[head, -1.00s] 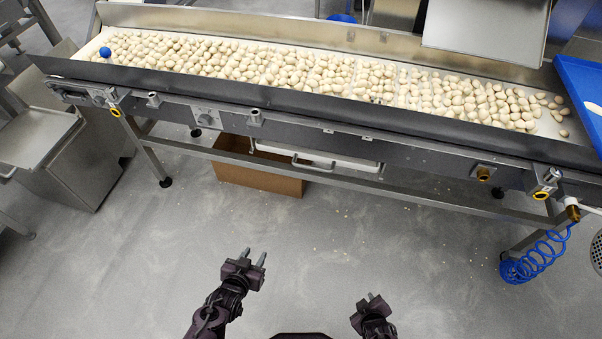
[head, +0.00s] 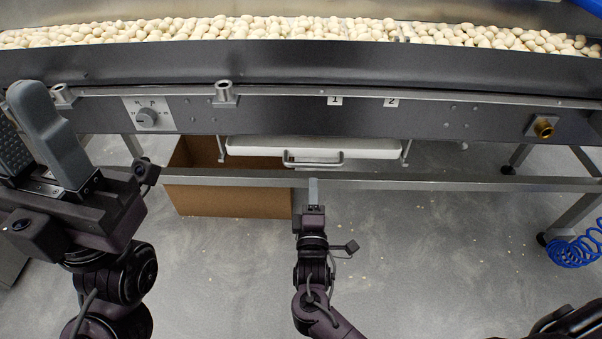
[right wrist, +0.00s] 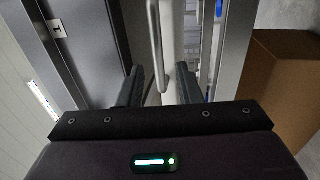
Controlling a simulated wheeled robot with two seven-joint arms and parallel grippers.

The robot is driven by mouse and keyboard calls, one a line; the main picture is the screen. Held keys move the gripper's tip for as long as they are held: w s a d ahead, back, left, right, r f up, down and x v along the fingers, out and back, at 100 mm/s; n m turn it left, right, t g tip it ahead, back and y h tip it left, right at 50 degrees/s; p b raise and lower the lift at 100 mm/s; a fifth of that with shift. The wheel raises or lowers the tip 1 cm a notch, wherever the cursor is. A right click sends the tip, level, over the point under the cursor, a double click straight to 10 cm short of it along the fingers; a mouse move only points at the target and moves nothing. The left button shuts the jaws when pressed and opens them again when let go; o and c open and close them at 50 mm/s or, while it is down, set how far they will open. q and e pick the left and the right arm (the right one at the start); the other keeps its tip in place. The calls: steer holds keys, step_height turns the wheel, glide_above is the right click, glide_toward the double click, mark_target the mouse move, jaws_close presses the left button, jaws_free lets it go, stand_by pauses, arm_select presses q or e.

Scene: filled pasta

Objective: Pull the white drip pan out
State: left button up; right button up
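The white drip pan (head: 380,148) hangs level under the conveyor, held between side brackets. Its metal handle (head: 330,164) is on the front side. In the right wrist view the handle (right wrist: 155,40) runs down between my two finger pads, and a white strip of the pan (right wrist: 172,25) shows beside it. My right gripper (head: 313,184) is just in front of the handle; its fingers (right wrist: 159,90) are apart, with no clear contact on the handle. My left gripper (head: 20,112) is large at the left of the head view, fingers apart and empty.
A steel crossbar (head: 430,183) runs below and in front of the pan. An open cardboard box (head: 230,200) stands on the floor behind it at left. The conveyor (head: 400,65) carries pasta above.

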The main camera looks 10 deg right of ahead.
mark_target(313, 165)
steer(key=b+x, duration=0.2)
steer(key=x, duration=0.5)
steer(key=shift+w+d+r+b, duration=0.1)
steer(key=shift+w+r+b, duration=0.15)
steer(key=shift+w+b, duration=0.1)
jaws_close()
